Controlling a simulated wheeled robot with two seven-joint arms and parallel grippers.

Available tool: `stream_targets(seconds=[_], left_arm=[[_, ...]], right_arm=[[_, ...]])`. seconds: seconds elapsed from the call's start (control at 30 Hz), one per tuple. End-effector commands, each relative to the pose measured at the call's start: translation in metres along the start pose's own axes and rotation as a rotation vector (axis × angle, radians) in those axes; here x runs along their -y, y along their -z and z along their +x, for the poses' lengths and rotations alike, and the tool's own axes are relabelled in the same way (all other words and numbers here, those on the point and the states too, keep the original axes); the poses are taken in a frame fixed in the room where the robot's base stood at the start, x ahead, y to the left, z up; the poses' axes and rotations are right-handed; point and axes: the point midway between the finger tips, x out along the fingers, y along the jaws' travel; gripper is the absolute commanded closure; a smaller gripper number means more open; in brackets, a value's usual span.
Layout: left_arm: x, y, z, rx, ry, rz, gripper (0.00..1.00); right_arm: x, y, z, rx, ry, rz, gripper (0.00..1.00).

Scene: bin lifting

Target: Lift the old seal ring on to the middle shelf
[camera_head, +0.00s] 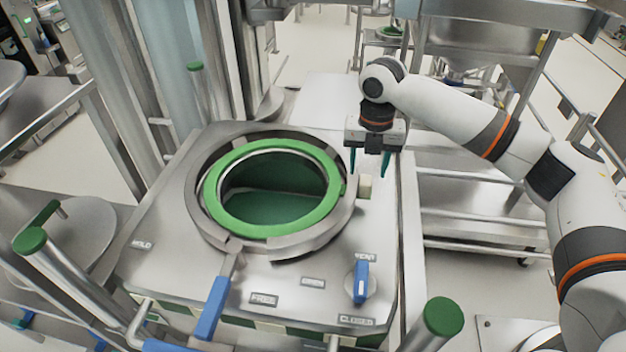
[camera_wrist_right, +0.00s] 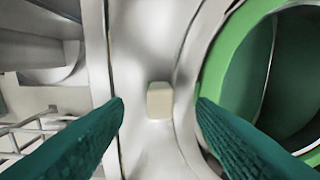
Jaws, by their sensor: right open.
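A green ring (camera_head: 213,190), which looks like the seal ring, lies around the round opening in the steel machine top, inside a grey metal clamp collar (camera_head: 300,243). It also shows at the right of the right wrist view (camera_wrist_right: 222,62). My right gripper (camera_head: 370,170) is open and empty, with teal fingers pointing down, to the right of the ring. In the right wrist view a small cream block (camera_wrist_right: 160,100) on the machine top appears between the fingertips. The block shows just below the gripper in the head view (camera_head: 365,187). I cannot tell which shelf is the middle one. My left gripper is not in view.
A blue-handled lever (camera_head: 212,308) extends from the collar toward the front. A blue knob (camera_head: 361,282) stands at the front right of the top. Green-capped posts (camera_head: 443,316) rise around the machine. A steel rack with shelves (camera_head: 480,228) stands to the right.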

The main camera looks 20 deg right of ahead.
Motion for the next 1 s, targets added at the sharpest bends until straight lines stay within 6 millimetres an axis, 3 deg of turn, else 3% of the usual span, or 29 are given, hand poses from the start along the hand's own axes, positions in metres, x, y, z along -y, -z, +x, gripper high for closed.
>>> stream_targets(seconds=[0.27, 0.57, 0.83, 1.0], left_arm=[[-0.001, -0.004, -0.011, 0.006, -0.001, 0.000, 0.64], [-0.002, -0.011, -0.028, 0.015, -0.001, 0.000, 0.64], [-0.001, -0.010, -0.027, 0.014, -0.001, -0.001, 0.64], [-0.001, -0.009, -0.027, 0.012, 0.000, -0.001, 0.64]], right_arm=[[-0.001, 0.001, 0.022, 0.001, -0.002, 0.001, 0.49], [-0.001, 0.002, 0.064, 0.001, -0.002, 0.000, 0.49], [0.000, 0.002, 0.069, -0.001, 0.000, -0.001, 0.49], [0.000, 0.002, 0.068, -0.001, 0.000, -0.001, 0.75]])
